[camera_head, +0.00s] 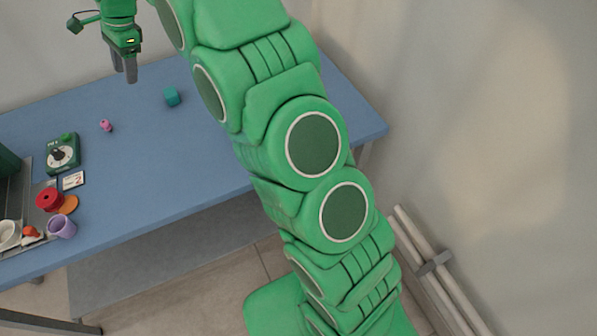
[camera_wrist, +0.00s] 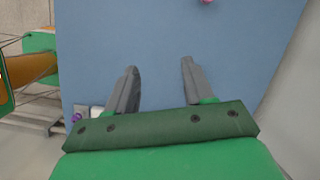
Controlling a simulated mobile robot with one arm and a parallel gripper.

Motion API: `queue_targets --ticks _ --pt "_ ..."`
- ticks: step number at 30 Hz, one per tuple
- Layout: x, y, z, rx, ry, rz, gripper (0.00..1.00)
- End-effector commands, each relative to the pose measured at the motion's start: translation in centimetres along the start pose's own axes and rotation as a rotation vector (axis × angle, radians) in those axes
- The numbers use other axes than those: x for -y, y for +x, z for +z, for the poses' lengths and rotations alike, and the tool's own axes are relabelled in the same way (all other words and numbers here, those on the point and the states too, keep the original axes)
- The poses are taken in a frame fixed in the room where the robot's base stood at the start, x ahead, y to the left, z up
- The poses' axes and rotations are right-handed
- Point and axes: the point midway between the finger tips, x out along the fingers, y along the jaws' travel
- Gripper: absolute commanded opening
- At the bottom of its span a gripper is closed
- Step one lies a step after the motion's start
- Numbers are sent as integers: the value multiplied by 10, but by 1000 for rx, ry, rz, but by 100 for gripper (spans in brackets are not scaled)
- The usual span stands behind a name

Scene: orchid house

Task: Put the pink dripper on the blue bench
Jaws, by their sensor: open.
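The pink dripper (camera_head: 105,125) is a small piece lying on the blue bench (camera_head: 150,160), left of the middle in the head view. A small pink thing, likely the dripper (camera_wrist: 207,2), is cut off at the top edge of the wrist view. My gripper (camera_head: 125,76) is open and empty, above the far part of the bench in the head view. In the wrist view its two fingers (camera_wrist: 160,66) are spread apart with only bare blue bench (camera_wrist: 230,50) between and beyond them.
A green timer with a dial (camera_head: 62,154), a numbered card (camera_head: 73,181), a red spool (camera_head: 49,199), an orange disc (camera_head: 69,204) and a purple cup (camera_head: 62,227) crowd the left. The bench middle is clear.

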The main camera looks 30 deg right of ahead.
Motion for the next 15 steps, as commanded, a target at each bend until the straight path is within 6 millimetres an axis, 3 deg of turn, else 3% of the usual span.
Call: queue_targets --ticks 6,15 --pt "-51 -33 -8 -27 -127 20 52" --pt "-127 -67 -18 -58 -305 61 52"
